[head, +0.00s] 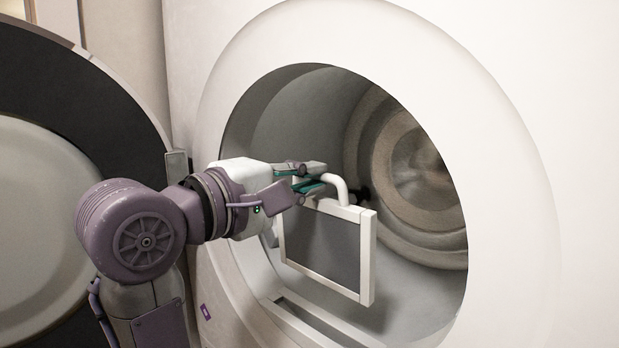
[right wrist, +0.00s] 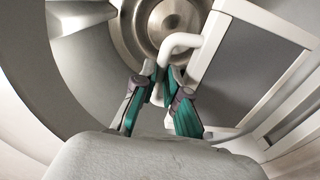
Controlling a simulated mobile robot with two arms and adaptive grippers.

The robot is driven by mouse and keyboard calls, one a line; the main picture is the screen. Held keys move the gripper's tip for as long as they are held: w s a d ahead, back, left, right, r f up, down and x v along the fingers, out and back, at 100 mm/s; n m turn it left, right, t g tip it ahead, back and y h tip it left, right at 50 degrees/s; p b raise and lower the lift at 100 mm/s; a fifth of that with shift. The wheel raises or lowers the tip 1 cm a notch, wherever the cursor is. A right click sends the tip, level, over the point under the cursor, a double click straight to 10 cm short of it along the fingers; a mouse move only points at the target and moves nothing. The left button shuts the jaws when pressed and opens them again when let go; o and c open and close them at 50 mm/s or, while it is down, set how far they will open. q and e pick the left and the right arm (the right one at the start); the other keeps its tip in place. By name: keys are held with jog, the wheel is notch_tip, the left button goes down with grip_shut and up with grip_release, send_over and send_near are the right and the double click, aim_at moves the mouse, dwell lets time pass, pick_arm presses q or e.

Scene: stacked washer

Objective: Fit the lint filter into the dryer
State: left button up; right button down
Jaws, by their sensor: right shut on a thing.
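The lint filter (head: 320,245) is a grey mesh panel in a white frame with a curved white handle on top. My right gripper (head: 318,178) is shut on that handle. It holds the filter hanging in the dryer's round opening, above the lower lip. In the right wrist view, the handle (right wrist: 180,42) passes between the green-padded fingers, and the mesh panel (right wrist: 262,62) is at upper right. The dryer (head: 545,150) is white with a grey drum inside. A long rectangular slot (head: 312,322) shows in the opening's lower lip, below the filter. My left gripper is not in view.
The round dryer door (head: 45,200) stands open at the left, close behind my right arm. The white rim (head: 490,130) surrounds the opening. Free room shows inside the drum (head: 425,300), to the right of the filter.

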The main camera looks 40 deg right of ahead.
aim_at(316, 220)
jog(key=shift+f, duration=0.15)
jog(key=shift+f+b, duration=1.55)
jog(key=shift+f, duration=1.2)
jog(key=shift+a, duration=0.1)
jog(key=shift+a+y, duration=0.25)
jog(key=shift+y, duration=0.25)
jog(key=shift+d, duration=0.1)
jog(key=shift+d+b, duration=0.2)
jog(key=shift+b, duration=0.5)
